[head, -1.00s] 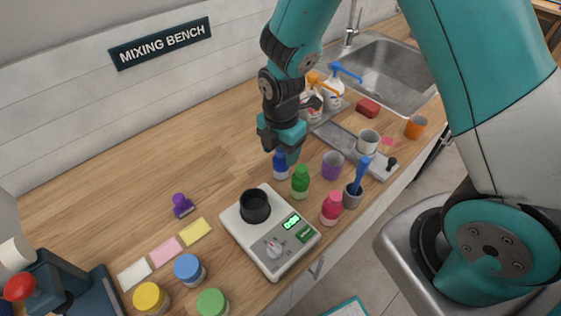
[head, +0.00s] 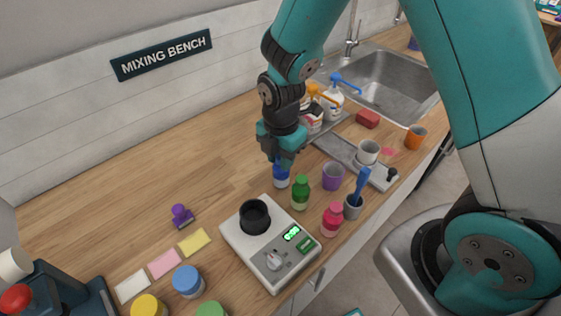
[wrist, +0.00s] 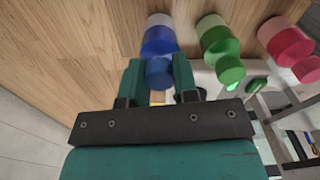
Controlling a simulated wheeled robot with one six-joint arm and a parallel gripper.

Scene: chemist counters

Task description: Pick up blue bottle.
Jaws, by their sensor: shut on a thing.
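The blue bottle (head: 281,179) stands on the wooden counter, upright, behind the green bottle (head: 301,192). My gripper (head: 282,161) is directly above it, with its fingers around the bottle's top. In the wrist view, the blue bottle (wrist: 160,38) sits between the two green fingers of my gripper (wrist: 159,75), which are shut on its cap. The fingers partly hide the cap in the head view. I cannot tell any gap between the bottle's base and the counter.
The green bottle and a pink bottle (head: 332,219) stand close by. A white scale (head: 271,266) with a black cup (head: 254,216) is in front to the left.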

